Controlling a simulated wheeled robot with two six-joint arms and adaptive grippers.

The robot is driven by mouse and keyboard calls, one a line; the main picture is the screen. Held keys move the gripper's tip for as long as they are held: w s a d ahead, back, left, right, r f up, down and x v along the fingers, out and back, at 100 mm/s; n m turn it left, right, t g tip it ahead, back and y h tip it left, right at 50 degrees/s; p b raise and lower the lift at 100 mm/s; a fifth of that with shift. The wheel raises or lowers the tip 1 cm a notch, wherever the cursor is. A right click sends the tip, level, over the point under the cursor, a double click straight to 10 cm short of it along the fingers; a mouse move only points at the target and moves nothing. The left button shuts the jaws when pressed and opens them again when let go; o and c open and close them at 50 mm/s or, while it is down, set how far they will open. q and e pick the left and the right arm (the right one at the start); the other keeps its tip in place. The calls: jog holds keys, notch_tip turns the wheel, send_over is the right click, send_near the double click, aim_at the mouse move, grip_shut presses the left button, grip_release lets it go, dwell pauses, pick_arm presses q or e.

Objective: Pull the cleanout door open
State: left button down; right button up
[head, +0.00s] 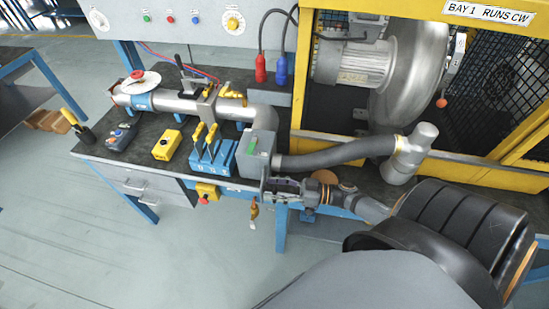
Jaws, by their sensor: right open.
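A grey box (258,146) with a green strip on its side joins the metal duct and the grey hose near the bench's front edge. A cleanout door cannot be made out clearly; it may be on this box, whose lower front is partly hidden by my right gripper. My right gripper (268,188) is open at the lower front of the box, with its arm coming in from the right. I cannot tell whether its fingers touch the box. My left gripper is out of view.
Blue levers with yellow handles (213,155) stand just left of the box. A yellow box (167,145) sits further left. The grey hose (335,155) runs right toward the caged blower (410,70). A yellow box with a red button (207,193) hangs at the bench front. Floor ahead is clear.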

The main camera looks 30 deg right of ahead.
aim_at(275, 188)
notch_tip(275, 188, up, 9)
jog(key=shift+r, duration=0.1)
dwell(0.4)
